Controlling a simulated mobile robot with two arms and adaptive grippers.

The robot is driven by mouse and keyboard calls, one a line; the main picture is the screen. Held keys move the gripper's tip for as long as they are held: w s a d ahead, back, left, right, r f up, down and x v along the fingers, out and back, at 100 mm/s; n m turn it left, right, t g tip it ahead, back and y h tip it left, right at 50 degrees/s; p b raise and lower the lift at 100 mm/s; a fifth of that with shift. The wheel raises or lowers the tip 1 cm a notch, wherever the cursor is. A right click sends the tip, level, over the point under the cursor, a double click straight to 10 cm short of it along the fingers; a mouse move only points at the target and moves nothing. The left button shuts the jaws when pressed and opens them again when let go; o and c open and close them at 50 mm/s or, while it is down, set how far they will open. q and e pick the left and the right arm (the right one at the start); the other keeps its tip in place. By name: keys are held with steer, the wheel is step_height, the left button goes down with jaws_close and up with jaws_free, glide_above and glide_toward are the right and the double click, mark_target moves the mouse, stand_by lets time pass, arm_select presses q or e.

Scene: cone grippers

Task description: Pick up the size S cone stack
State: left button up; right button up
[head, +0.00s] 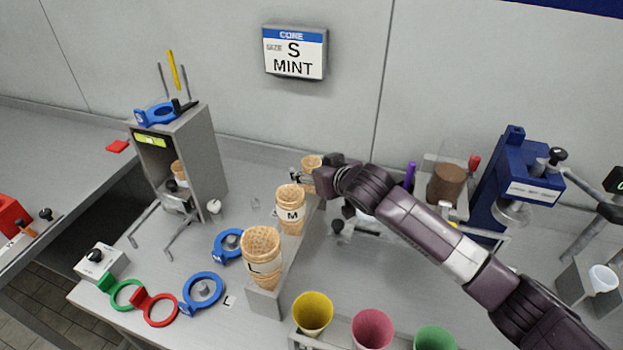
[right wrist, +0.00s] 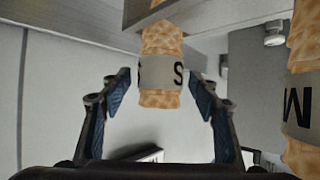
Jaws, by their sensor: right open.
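The size S cone stack (head: 311,161) stands at the far end of the grey cone rack (head: 265,303), partly hidden by my right gripper. In the right wrist view, the same stack (right wrist: 161,40) has a grey band marked S. My right gripper (head: 303,178) is open, its arm reaching in from the right. In the right wrist view, its two blue-padded fingers (right wrist: 161,92) are spread on either side of the stack, with a gap visible on each side. My left gripper is not in view.
The M stack (head: 291,221) and the larger L stack (head: 262,243) stand nearer on the rack; the M stack (right wrist: 302,100) is close to the right finger. A wall sign (head: 295,52) reads cone size S, mint. Coloured cups (head: 313,312) stand in front.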

steer(key=shift+c, duration=0.5)
steer(key=c, duration=0.9)
steer(key=shift+o, duration=0.2)
